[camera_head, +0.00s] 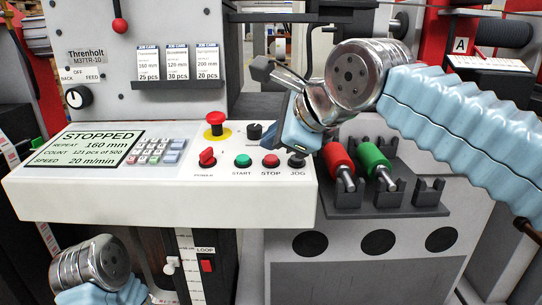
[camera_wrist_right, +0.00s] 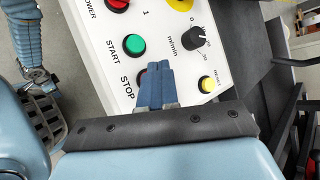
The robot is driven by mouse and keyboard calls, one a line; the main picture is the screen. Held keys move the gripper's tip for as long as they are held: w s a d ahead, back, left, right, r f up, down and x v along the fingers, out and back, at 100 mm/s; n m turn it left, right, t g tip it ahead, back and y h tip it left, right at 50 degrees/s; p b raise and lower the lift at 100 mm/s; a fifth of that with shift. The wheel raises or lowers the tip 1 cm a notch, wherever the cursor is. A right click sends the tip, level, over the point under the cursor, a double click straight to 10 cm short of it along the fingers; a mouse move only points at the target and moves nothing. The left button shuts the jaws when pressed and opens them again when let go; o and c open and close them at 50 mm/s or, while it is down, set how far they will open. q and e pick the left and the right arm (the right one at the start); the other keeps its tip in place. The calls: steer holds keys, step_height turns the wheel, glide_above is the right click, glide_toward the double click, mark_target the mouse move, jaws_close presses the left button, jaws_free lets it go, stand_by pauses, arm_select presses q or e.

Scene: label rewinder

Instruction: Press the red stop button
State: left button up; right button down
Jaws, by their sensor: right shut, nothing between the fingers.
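The red stop button (camera_head: 271,160) sits on the sloped white panel (camera_head: 110,203), above the STOP label and between the green start button (camera_head: 243,160) and the dark jog button (camera_head: 297,160). My right gripper (camera_head: 284,143) is shut and empty, just above and to the right of the stop button in the head view. In the right wrist view its blue fingertips (camera_wrist_right: 157,72) lie over the stop button (camera_wrist_right: 141,76), leaving only a red edge showing. I cannot tell whether they touch it. The display (camera_head: 84,148) reads STOPPED. My left gripper is not visible.
A red mushroom button (camera_head: 215,118) on a yellow ring and a black dial (camera_head: 254,131) stand behind the button row. A red power switch (camera_head: 207,157) is at its left. Red (camera_head: 336,158) and green (camera_head: 371,157) rollers sit to the right. A yellow reset button (camera_wrist_right: 208,85) is near the fingers.

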steer(key=r+p, duration=0.2)
steer(key=r, duration=0.1)
steer(key=r+p, duration=0.1)
steer(key=r, duration=0.1)
steer(key=shift+s+p, duration=0.35)
steer(key=shift+s, duration=0.05)
